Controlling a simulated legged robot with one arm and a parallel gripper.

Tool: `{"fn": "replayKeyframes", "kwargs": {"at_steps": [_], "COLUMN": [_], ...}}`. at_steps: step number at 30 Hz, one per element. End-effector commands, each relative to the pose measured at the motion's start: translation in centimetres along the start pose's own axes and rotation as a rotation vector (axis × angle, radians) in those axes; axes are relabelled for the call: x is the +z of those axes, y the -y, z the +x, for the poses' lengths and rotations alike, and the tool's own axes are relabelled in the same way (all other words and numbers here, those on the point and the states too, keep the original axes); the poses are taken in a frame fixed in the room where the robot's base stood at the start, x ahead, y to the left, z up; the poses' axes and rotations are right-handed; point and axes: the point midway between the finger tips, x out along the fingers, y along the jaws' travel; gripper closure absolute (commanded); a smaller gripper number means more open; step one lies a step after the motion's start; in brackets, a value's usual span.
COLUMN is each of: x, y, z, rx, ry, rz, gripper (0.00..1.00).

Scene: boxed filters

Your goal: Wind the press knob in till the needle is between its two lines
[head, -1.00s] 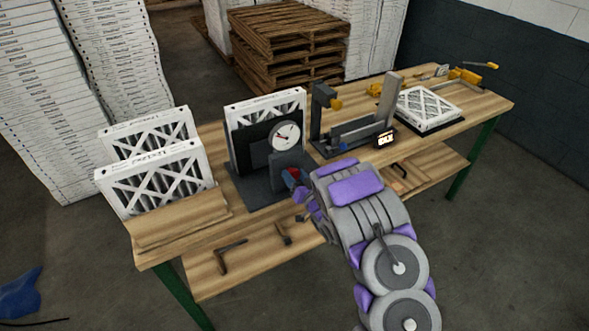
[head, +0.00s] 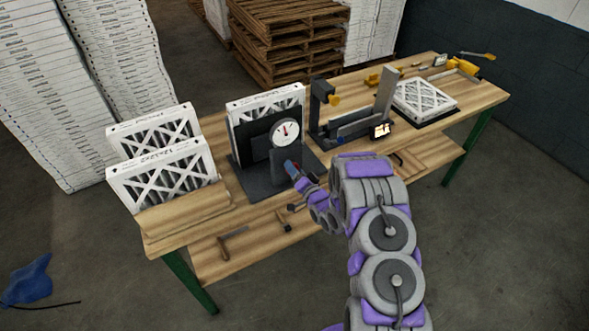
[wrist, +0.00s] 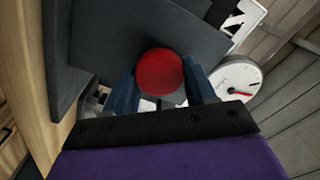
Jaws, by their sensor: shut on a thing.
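The press (head: 262,180) is dark grey and stands on the bench with a white pleated filter (head: 268,101) upright in it. Its round white dial (head: 286,132) has a needle that points roughly upward in the head view. The dial also shows at the right of the wrist view (wrist: 236,82), with a red needle. I cannot make out whether the needle lies between two lines. The red round press knob (wrist: 160,72) sits between my blue fingertips.
Two filters (head: 165,175) stand in a wooden rack at the bench's left. A grey fixture with a small lit display (head: 381,131) stands right of the press. Another filter (head: 425,97) lies flat farther right. Tools (head: 233,241) lie on the lower shelf.

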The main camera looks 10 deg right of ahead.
Motion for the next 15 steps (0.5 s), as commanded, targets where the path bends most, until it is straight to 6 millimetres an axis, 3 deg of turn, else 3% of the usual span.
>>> {"fn": "replayKeyframes", "kwargs": {"at_steps": [11,12,15], "x": [0.01,0.00,0.01], "y": [-0.22,-0.22,-0.18], "z": [-0.05,-0.05,-0.06], "rx": [0.005,0.005,0.004], "ry": [-0.001,-0.001,-0.001], "rz": [0.004,0.004,0.004], "gripper": [0.76,0.42,0.33]}}
